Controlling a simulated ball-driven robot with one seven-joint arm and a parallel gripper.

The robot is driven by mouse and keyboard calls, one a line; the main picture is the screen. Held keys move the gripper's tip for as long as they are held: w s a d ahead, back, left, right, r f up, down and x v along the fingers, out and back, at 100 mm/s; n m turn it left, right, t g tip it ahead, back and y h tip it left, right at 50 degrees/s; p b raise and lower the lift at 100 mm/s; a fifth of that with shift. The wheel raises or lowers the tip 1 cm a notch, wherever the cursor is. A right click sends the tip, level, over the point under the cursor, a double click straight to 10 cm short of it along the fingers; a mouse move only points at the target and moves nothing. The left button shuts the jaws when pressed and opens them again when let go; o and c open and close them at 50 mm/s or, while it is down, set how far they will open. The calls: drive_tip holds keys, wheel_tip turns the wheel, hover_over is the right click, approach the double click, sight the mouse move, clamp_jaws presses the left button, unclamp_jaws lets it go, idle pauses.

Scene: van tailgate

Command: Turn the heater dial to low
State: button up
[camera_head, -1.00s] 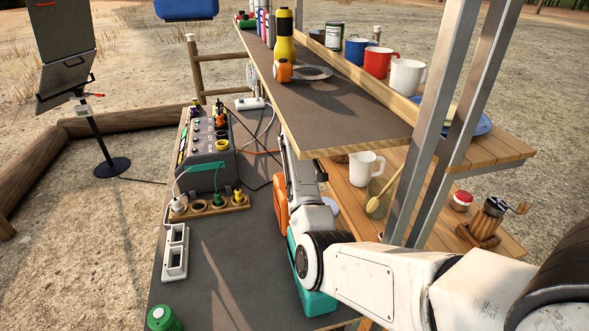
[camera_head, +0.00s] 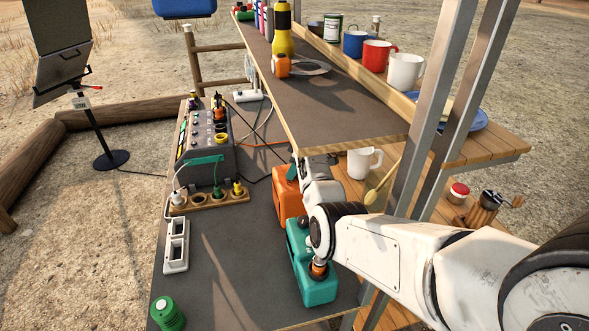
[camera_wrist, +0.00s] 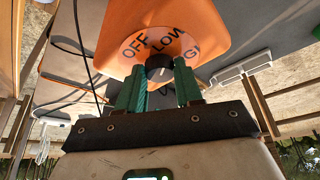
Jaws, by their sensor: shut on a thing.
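The orange heater (camera_wrist: 205,22) fills the upper middle of the wrist view. Printed OFF, LOW and partly hidden HIGH labels curve around its black dial (camera_wrist: 158,66). My gripper (camera_wrist: 160,80), with green ribbed fingers, is shut on the dial, one finger at each side. The LOW label lies just above the dial. The fingers hide part of the dial, and I cannot tell for sure where its pointer stands.
The upper shelf (camera_head: 330,105) overhangs my arm's far end. Metal posts (camera_head: 432,120) rise to the right.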

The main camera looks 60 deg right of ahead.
drive_tip(key=shift+w, duration=0.1)
drive_tip(key=o, duration=1)
drive_tip(key=shift+r, duration=0.1)
drive_tip(key=shift+s+r+b, duration=0.2)
drive_tip(key=shift+r+b, duration=0.1)
drive_tip(key=s, duration=0.4)
drive_tip(key=s+d+b, duration=0.1)
drive_tip(key=s, duration=0.7)
drive_tip(key=shift+d+r, duration=0.15)
